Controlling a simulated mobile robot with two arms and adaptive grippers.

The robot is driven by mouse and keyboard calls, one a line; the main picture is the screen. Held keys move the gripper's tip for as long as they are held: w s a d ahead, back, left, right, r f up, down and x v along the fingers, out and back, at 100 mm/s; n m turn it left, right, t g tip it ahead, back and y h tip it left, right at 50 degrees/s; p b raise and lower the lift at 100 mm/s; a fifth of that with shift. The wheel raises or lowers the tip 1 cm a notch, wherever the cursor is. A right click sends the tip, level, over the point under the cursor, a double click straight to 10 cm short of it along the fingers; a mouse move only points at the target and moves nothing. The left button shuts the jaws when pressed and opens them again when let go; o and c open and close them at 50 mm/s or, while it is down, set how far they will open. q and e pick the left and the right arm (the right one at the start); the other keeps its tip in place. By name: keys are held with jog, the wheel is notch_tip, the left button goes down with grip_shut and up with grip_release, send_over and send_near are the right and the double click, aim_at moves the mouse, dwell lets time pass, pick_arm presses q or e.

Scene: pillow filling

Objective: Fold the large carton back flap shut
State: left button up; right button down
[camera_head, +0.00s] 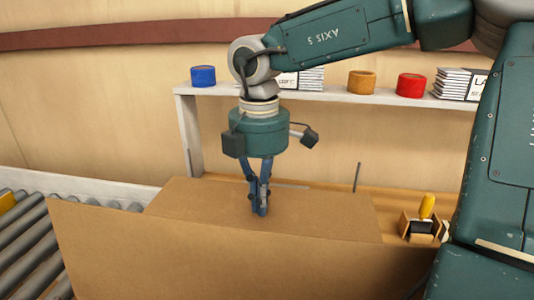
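The large carton (230,262) is brown cardboard and fills the lower middle of the head view. Its near panel stands up at the front and hides the inside. Behind it the carton back flap (325,212) shows as a broad brown panel that looks folded inward; I cannot tell whether it lies fully flat. My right gripper (260,211) points straight down over this flap, left of its middle. Its blue fingers are together with nothing visible between them. The tips are at or just above the cardboard; contact is unclear. My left gripper is out of view.
A roller conveyor (30,235) runs along the left. A tape dispenser with a yellow handle (427,206) sits on the wooden table right of the carton. A white shelf (333,93) behind holds blue, orange and red rolls and stacks of labels. A thin upright rod (357,177) stands behind the flap.

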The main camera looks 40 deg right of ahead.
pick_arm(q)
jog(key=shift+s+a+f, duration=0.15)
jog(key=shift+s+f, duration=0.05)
pick_arm(e)
jog(key=shift+f, duration=0.2)
jog(key=r+p, duration=0.2)
jog(key=r, duration=0.1)
jog(key=r+p, duration=0.1)
jog(key=r, duration=0.1)
jog(key=shift+a+r+p, duration=0.2)
jog(key=shift+a+p, duration=0.05)
jog(key=shift+p, duration=0.1)
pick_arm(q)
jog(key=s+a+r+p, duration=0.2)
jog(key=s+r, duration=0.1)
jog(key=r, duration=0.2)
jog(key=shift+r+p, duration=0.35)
pick_arm(e)
notch_tip(320, 180, up, 4)
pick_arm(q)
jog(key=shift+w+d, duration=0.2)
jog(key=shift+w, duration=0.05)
